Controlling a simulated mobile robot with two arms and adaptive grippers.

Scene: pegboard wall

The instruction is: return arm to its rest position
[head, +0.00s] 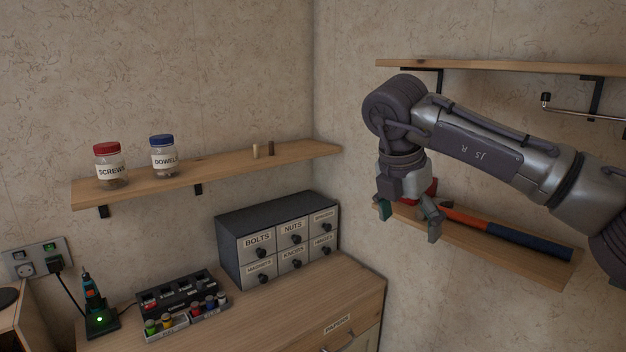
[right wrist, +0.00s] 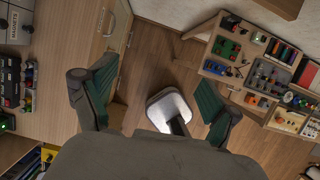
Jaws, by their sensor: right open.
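My right arm comes in from the right in the head view, bent at its elbow. My right gripper (head: 408,217) points downward in front of the lower right wall shelf (head: 500,255), with its fingers spread and nothing between them. In the right wrist view the gripper (right wrist: 153,88) shows two green-padded fingers wide apart, with a white-topped stool (right wrist: 170,108) on the wooden floor far below. My left arm and gripper are not in view.
A hammer with a blue grip (head: 530,244) lies on the lower right shelf. The upper right shelf (head: 490,66) is close above my arm. The left shelf holds a SCREWS jar (head: 110,166) and a DOWELS jar (head: 164,156). A labelled drawer unit (head: 278,242) stands on the cabinet.

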